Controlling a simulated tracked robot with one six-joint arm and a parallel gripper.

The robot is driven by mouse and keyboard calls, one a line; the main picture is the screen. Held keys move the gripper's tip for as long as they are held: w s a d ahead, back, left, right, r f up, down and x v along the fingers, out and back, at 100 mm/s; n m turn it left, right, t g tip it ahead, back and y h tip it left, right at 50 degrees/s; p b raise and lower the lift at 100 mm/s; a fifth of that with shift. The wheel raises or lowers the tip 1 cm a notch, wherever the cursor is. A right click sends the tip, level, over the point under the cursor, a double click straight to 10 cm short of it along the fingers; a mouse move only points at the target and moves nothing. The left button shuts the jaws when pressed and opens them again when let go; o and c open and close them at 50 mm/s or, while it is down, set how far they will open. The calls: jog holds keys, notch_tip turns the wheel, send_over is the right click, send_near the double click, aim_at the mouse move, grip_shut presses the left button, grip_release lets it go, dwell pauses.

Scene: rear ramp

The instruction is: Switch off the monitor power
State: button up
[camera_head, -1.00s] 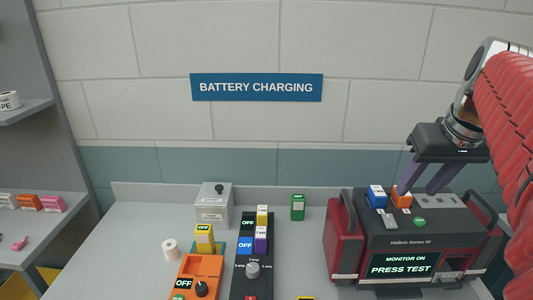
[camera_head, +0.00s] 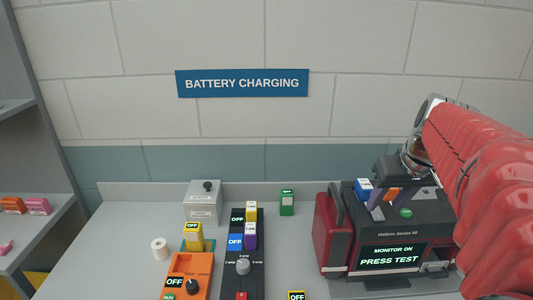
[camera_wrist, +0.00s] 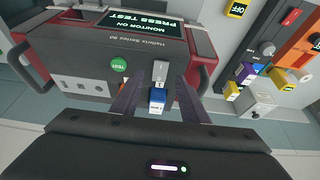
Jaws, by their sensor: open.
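The monitor (camera_head: 395,232), a dark case with red sides, stands at the right of the bench. Its screen (camera_head: 391,256) reads "MONITOR ON, PRESS TEST". On its top are a blue switch block (camera_head: 363,187), an orange block (camera_head: 392,194) and a green TEST button (camera_head: 406,212). My gripper (camera_head: 392,203) is open low over the top, with its purple fingers partly hiding the orange block. In the wrist view, the blue block (camera_wrist: 157,99) on a grey plate (camera_wrist: 160,72) shows between the fingers; I cannot tell whether they touch it. The TEST button (camera_wrist: 119,64) lies left of them.
Left of the monitor stand a black charger (camera_head: 243,267) with coloured blocks, an orange charger (camera_head: 190,268), a grey box (camera_head: 203,203) with a knob and a small green block (camera_head: 287,203). A white roll (camera_head: 160,249) lies on the bench. The monitor has raised side handles (camera_head: 337,205).

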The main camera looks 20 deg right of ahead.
aim_at(377, 212)
jog(key=shift+x, duration=1.8)
jog(key=shift+c, duration=0.3)
grip_shut()
jog(key=shift+w+d+r+g+y, duration=0.1)
jog(key=shift+w+g+y, duration=0.15)
jog(key=shift+g, duration=0.4)
jog(key=shift+w+g+y, duration=0.15)
jog(key=shift+w+g, duration=0.05)
jog(key=shift+g, duration=0.45)
jog(key=shift+o, duration=0.3)
grip_release()
jog(key=shift+r, duration=0.1)
